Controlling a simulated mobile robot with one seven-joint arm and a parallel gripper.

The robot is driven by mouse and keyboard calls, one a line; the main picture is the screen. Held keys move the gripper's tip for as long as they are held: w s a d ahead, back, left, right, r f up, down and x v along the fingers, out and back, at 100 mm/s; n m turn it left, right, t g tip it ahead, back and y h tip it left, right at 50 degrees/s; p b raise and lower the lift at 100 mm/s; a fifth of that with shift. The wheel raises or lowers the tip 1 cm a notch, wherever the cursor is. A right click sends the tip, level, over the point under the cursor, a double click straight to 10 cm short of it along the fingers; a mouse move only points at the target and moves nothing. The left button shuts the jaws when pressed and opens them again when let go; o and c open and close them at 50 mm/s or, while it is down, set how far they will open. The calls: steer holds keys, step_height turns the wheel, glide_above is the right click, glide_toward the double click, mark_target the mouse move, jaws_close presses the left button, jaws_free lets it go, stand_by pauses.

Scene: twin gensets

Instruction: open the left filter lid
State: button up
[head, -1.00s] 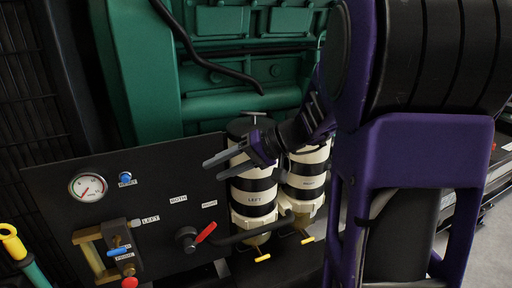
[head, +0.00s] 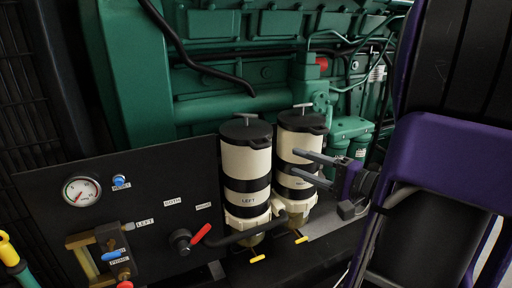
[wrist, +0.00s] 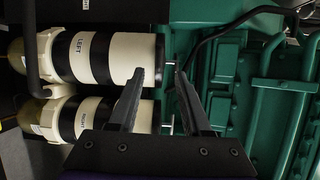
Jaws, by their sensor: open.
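The left filter (head: 246,160) is a cream and black canister labelled LEFT. Its black lid (head: 246,130) is on top, with a grey T-handle (head: 246,115). The right filter (head: 300,150) stands close beside it with a similar lid and handle. My gripper (head: 294,162) is open and empty. In the head view its fingers point left across the right filter's body, below lid level. In the wrist view, which is turned sideways, the left filter (wrist: 125,57) lies above the right filter (wrist: 100,115), and my fingertips (wrist: 168,70) show near the left filter's lid end.
A black panel (head: 150,205) left of the filters carries a gauge (head: 81,191), knobs and a red lever (head: 201,234). A green engine (head: 240,80) fills the back. A black hose (head: 190,55) runs down behind the filters. Yellow drain handles (head: 257,258) are below.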

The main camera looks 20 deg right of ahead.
mark_target(259, 149)
steer(key=x, duration=1.3)
steer(key=shift+w+a, duration=0.2)
steer(key=shift+w, duration=0.2)
steer(key=c, duration=0.7)
steer(key=shift+s+f, duration=0.1)
jaws_close()
